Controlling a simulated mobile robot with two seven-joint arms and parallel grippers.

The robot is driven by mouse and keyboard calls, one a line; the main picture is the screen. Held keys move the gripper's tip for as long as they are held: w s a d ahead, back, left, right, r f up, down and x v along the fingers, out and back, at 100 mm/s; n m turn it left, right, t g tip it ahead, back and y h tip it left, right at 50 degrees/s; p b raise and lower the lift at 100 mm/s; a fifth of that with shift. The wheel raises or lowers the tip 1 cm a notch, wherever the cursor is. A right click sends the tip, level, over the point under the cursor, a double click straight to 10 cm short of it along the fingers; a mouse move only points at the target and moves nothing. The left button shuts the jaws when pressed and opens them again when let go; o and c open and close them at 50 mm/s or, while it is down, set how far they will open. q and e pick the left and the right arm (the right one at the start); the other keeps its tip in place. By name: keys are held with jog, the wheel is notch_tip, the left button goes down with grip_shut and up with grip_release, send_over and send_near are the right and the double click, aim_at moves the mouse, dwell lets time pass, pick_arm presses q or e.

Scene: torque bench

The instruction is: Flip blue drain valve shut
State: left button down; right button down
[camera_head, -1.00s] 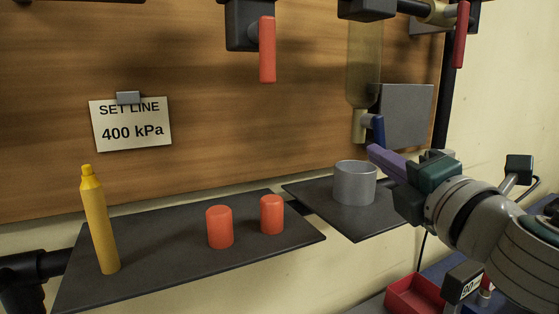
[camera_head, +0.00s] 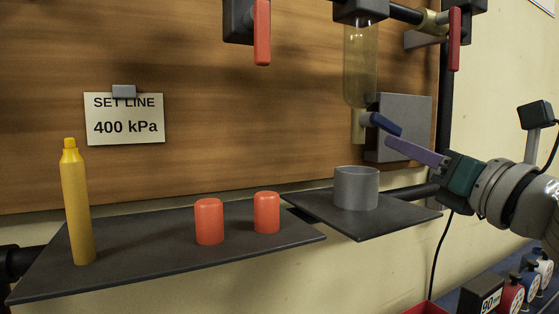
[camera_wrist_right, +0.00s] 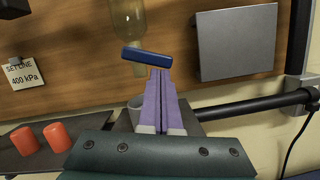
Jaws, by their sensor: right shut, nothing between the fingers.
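The blue drain valve lever (camera_head: 386,124) is at the foot of the clear tube (camera_head: 360,65) on the board. It slants down to the right, nearer level than upright. It also shows in the right wrist view (camera_wrist_right: 146,57), lying nearly crosswise just beyond my fingertips. My right gripper (camera_head: 390,140) is shut and empty, its purple fingers pointing left, just below the lever. The fingertips also show in the right wrist view (camera_wrist_right: 160,71). Whether they touch the lever I cannot tell. My left gripper is not in view.
A grey cup (camera_head: 356,188) stands on a dark shelf (camera_head: 365,225) below the valve. Two red caps (camera_head: 209,222) and a yellow bottle (camera_head: 76,205) stand on the left shelf (camera_head: 150,257). A grey panel (camera_head: 405,115) is behind the lever. Red-handled levers (camera_head: 262,32) hang above.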

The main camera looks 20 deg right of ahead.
jog(key=shift+d+r+n+y+b, duration=0.15)
jog(key=shift+r+n+y+b, duration=0.1)
jog(key=shift+n, duration=0.45)
jog(key=shift+d+r+n+y+b, duration=0.1)
jog(key=shift+d+n+y+b, duration=0.1)
jog(key=shift+n, duration=0.5)
jog(key=shift+d+r+n+y+b, duration=0.15)
jog(key=shift+r+n+y+b, duration=0.1)
jog(key=shift+n, duration=0.45)
notch_tip(320, 180, down, 5)
jog(key=b, duration=0.6)
jog(key=r+b+v, duration=0.1)
jog(key=b+v, duration=0.1)
jog(key=v, duration=0.7)
jog(key=shift+s+a+b, duration=0.25)
jog(key=shift+s+b, duration=0.1)
jog(key=shift+s, duration=0.15)
jog(key=shift+f, duration=0.15)
